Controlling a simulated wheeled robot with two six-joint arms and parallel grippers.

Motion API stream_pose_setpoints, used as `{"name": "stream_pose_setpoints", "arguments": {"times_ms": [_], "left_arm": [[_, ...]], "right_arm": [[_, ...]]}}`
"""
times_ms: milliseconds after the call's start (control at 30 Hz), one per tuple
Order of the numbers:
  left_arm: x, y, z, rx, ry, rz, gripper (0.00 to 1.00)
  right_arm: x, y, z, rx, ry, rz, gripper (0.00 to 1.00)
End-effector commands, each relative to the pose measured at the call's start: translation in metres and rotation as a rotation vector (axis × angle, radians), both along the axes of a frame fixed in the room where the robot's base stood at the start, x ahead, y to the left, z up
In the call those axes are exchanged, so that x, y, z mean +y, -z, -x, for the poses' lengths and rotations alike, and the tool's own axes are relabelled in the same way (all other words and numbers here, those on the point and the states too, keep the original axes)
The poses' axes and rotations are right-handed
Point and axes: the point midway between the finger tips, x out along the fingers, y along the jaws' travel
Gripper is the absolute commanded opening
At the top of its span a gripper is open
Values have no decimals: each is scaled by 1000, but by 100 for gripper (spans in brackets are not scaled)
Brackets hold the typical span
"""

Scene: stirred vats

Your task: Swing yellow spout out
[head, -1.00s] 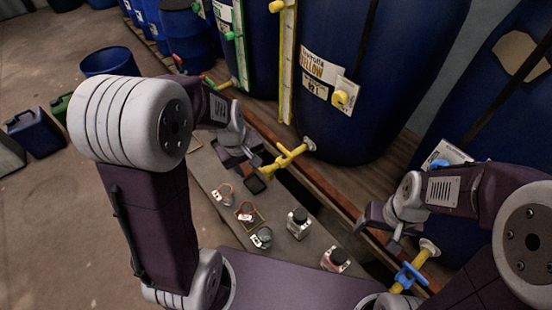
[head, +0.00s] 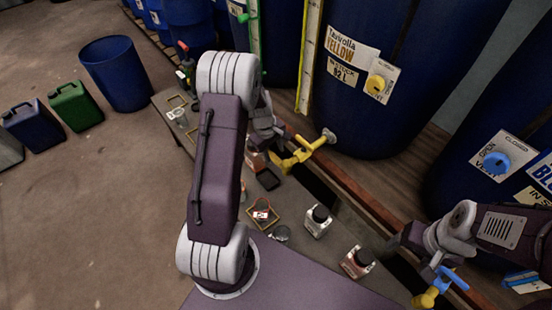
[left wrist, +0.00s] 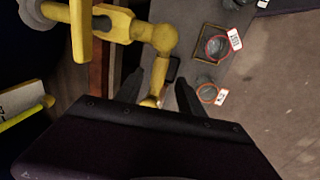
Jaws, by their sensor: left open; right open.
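The yellow spout (head: 292,160) juts from the yellow-labelled blue vat (head: 375,75) low on its front. In the left wrist view its bent pipe (left wrist: 161,72) comes down to a tip between the two fingers. My left gripper (left wrist: 156,93) is open around that tip, with a finger apart on each side; contact cannot be told. In the head view my left gripper (head: 268,142) is beside the spout, partly covered by my arm. My right gripper (head: 428,262) is open at the right, close to the blue tap (head: 446,279).
A grey bench (head: 325,255) below the spout carries bottles (head: 318,221) and tagged jars (head: 261,216). A dark square pad (head: 268,179) lies under the spout. A wooden ledge (head: 350,195) runs along the vats. Open floor lies left, with canisters (head: 75,106) and a blue barrel (head: 116,75).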

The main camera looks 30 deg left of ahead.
Motion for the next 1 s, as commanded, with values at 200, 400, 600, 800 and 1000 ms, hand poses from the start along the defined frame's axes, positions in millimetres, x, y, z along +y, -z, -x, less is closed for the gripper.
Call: {"name": "stream_pose_setpoints", "arguments": {"times_ms": [200,400,600,800,1000], "left_arm": [[-3,38,-7,1,1,0,45],[-4,46,-9,-2,1,-2,45],[-4,45,-9,-1,2,-1,34],[-4,45,-9,-1,2,-1,0],[-4,45,-9,-1,2,-1,0]], "right_arm": [[0,9,0,0,0,0,73],[0,10,0,0,0,0,73],[0,10,0,0,0,0,73],[0,10,0,0,0,0,73],[0,10,0,0,0,0,73]]}}
